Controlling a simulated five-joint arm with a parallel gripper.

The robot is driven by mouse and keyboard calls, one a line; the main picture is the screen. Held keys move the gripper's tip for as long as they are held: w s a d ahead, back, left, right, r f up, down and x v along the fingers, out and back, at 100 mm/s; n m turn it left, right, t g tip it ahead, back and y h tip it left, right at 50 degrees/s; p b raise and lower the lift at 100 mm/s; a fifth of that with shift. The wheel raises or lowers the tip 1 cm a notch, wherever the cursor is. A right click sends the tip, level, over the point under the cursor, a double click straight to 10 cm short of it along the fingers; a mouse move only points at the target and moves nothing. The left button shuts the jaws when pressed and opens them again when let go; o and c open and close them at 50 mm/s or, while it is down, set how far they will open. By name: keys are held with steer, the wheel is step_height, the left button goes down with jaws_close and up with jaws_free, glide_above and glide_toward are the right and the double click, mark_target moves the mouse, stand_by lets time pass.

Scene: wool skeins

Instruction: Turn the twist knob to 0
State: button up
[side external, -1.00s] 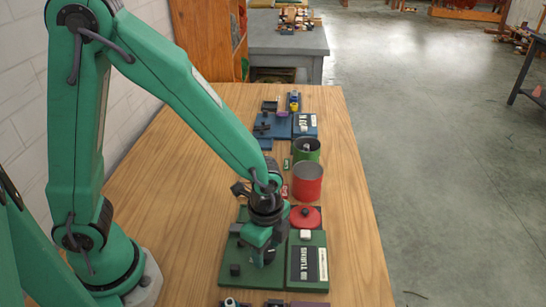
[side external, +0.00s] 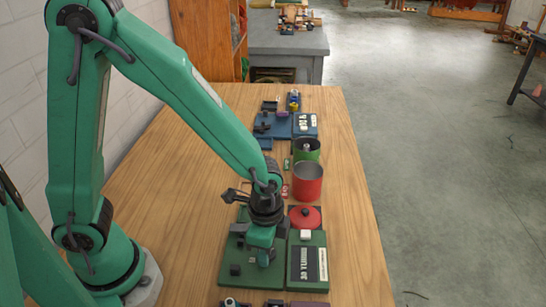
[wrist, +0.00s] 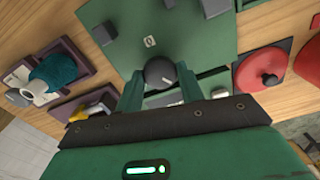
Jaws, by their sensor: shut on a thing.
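The twist knob (wrist: 160,72) is a dark round knob on a green board (wrist: 205,30). A pale 0 mark (wrist: 150,41) is on the board just beyond the knob in the wrist view. My gripper (wrist: 160,82) is shut on the knob, with one green finger on each side of it. Which way the knob points is not clear. In the side external view my gripper (side external: 263,260) reaches down onto the green board (side external: 240,287), and its fingers hide the knob.
Dark blocks stand on the board, one (side external: 235,270) left of my gripper. A green panel (side external: 307,270) with a lettered label lies to the right. The wooden table is clear at left.

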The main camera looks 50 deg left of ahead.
steer(key=n, duration=0.4)
steer(key=shift+n, duration=0.3)
steer(key=n, duration=0.3)
steer(key=shift+n, duration=0.4)
steer(key=n, duration=1)
steer(key=shift+n, duration=0.4)
steer(key=n, duration=0.3)
steer(key=shift+n, duration=0.3)
steer(key=n, duration=0.6)
steer(key=shift+n, duration=0.3)
steer(key=o, duration=1)
